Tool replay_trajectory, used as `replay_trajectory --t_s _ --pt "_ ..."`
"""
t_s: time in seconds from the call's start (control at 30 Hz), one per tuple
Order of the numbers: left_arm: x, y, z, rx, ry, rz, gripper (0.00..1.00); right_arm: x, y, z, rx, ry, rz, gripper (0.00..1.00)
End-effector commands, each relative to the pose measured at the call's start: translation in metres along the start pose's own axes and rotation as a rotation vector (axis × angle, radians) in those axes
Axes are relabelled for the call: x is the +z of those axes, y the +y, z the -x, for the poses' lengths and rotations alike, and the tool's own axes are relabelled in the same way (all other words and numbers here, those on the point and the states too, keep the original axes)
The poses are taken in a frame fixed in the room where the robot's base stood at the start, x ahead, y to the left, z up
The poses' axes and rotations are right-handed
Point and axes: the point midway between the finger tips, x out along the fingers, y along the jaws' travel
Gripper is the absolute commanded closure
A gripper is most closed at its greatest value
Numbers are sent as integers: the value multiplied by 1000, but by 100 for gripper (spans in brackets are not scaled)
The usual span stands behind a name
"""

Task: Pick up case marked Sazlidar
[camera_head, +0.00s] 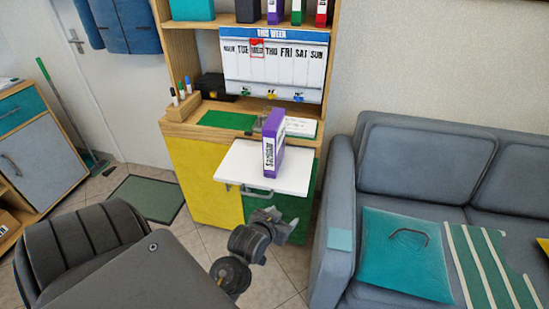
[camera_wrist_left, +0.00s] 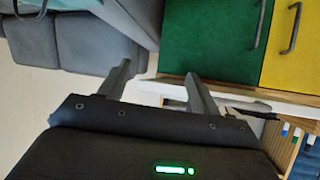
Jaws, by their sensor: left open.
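A purple case (camera_head: 273,142) with a white spine label stands upright on the white pull-out board (camera_head: 240,165) of the cabinet. The dark lettering on its spine is too small to read surely. My left gripper (camera_head: 281,222) is in front of the board, lower and nearer to me, apart from the case. In the left wrist view, the two fingers of my left gripper (camera_wrist_left: 160,80) are spread with nothing between them. The case is not recognisable in that view. My right gripper is not in view.
The board sticks out over a green door (camera_head: 305,200) and a yellow door (camera_head: 205,180). Several binders stand on the shelf above, by a weekly calendar (camera_head: 272,65). A grey sofa (camera_head: 345,230) stands close on the right.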

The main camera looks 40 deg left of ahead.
Motion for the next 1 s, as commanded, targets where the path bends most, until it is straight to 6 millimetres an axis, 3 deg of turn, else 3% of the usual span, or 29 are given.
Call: replay_trajectory --t_s 0.03,0.1,0.2,0.4,0.67,1.0 --pt "-7 -6 7 -13 41 12 36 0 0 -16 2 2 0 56" --pt "-31 -18 21 -42 114 33 36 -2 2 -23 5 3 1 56" --pt "-80 -47 26 -130 276 84 36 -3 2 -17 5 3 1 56" --pt "-124 -84 32 -252 464 136 36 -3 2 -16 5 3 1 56" --pt "-135 -94 30 -282 507 144 36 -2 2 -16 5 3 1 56" --pt "-156 -108 -9 -282 506 143 36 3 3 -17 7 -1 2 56"
